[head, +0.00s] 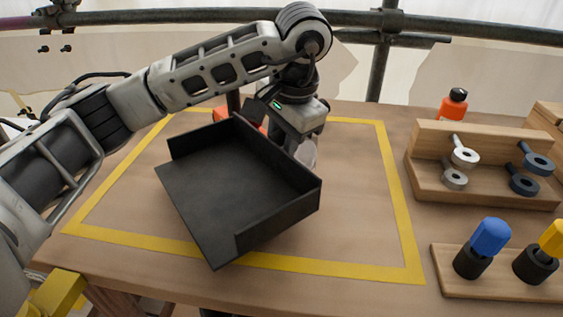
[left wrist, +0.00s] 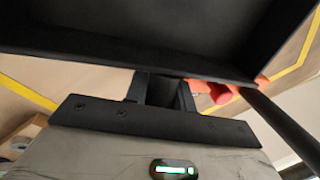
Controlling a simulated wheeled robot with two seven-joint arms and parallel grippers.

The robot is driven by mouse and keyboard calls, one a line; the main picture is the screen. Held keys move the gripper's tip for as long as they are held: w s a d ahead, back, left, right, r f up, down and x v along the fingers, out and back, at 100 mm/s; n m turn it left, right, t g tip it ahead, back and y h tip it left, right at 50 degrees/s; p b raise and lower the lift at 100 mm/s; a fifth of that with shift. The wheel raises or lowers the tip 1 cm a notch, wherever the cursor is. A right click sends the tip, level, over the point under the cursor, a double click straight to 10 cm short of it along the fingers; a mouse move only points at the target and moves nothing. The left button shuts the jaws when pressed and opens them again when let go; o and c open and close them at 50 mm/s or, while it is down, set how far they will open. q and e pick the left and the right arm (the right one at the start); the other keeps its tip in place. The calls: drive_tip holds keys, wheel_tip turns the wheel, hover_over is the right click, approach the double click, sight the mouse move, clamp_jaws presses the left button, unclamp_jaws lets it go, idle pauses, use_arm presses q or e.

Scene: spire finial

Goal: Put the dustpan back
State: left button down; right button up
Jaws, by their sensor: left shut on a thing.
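The black dustpan (head: 225,185) is an open tray with raised walls, seen over the yellow-taped area of the table. Its open edge faces the front left. My left gripper (head: 290,125) is at its back wall and shut on it; the fingertips are mostly hidden behind that wall. In the left wrist view the dustpan (left wrist: 140,50) fills the top, right above the shut fingers (left wrist: 163,92). Whether its underside touches the table cannot be told. My right gripper is not in view.
An orange-red object (head: 250,112) lies partly hidden behind the dustpan. A wooden rack (head: 425,155) with ring-ended parts stands at right, an orange bottle (head: 453,105) behind it. A wooden block (head: 450,282) holds blue- and yellow-topped tools. The right side of the yellow tape outline (head: 400,210) is clear.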

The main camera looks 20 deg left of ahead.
sight(282, 160)
use_arm(q)
drive_tip(key=x, duration=0.3)
drive_tip(key=shift+w+d+f+b, duration=0.2)
drive_tip(key=shift+f+b, duration=0.1)
drive_tip(key=shift+f, duration=0.2)
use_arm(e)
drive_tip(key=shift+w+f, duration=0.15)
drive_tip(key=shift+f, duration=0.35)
use_arm(q)
drive_tip(key=shift+f, duration=0.1)
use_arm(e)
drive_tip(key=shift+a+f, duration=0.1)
use_arm(q)
drive_tip(key=c, duration=1.2)
unclamp_jaws()
drive_tip(key=shift+o, duration=0.2)
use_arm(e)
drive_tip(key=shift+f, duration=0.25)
